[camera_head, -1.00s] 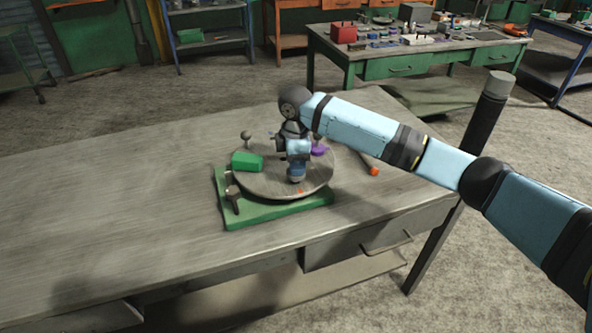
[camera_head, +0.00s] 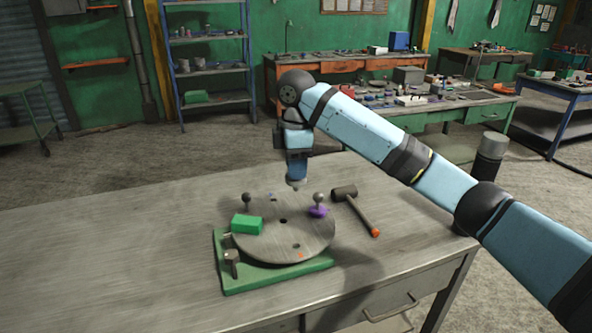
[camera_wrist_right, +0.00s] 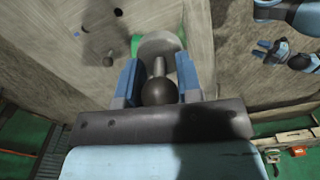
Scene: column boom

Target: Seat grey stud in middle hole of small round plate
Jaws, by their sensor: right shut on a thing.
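The round grey plate (camera_head: 262,245) lies on a green base on the workbench, with a dark hole near its middle and another near its front edge. My right gripper (camera_head: 296,180) is above the plate's back part. In the right wrist view it is shut on the grey stud (camera_wrist_right: 159,90), whose dark round knob sits between the blue fingers; its lower end is hard to see. Blue-and-black arm parts at the top right of that view look like my left arm and gripper (camera_wrist_right: 272,50); its jaws are unclear.
A clamp (camera_head: 231,262) is at the front left. The bench's left is bare.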

